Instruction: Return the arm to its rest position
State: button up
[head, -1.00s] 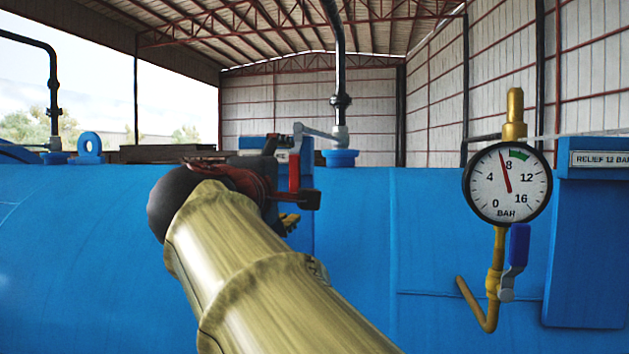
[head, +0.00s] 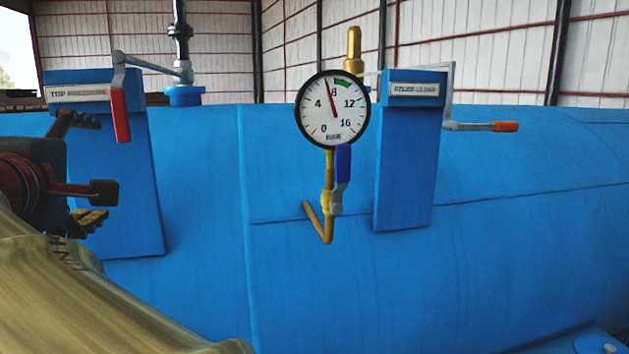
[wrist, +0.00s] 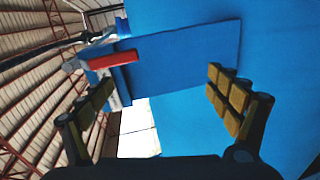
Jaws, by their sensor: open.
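My gripper (head: 88,170) is at the left of the head view, in front of the blue autoclave (head: 300,210). It is open and empty. In the wrist view my gripper (wrist: 165,100) shows its two padded fingers spread wide apart. In the wrist view the red handle (wrist: 112,60) lies beyond the fingers, not between the pads. My forearm fills the lower left of the head view.
A round gauge (head: 333,109) reads about 7 bar, with a blue-handled valve (head: 343,165) below it. To its right stands the relief box (head: 405,170) with an orange-tipped lever (head: 505,126). The space before the vessel's right side is clear.

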notch_tip(320, 180, down, 10)
jog(key=s+g, duration=0.1)
jog(key=g, duration=0.1)
jog(key=d+f+m+g+h, duration=0.3)
jog(key=d+f+m+g, duration=0.25)
jog(key=d+f, duration=1.15)
jog(key=s+d+f+m+h+b, duration=0.1)
jog(key=s+d+f+m, duration=0.3)
jog(key=d, duration=0.8)
jog(key=s+d+f+m+g+b, duration=0.1)
jog(key=s+d+f+m, duration=0.3)
jog(key=d, duration=0.9)
jog(key=s+d+f+m+g+h+b, duration=0.1)
jog(key=s+d+f+m, duration=0.3)
jog(key=d+f+m, duration=0.3)
jog(key=d+f, duration=0.3)
jog(key=d, duration=0.2)
jog(key=shift+s+d+f+h, duration=0.15)
jog(key=shift+d+f+h, duration=0.15)
jog(key=shift+d, duration=0.1)
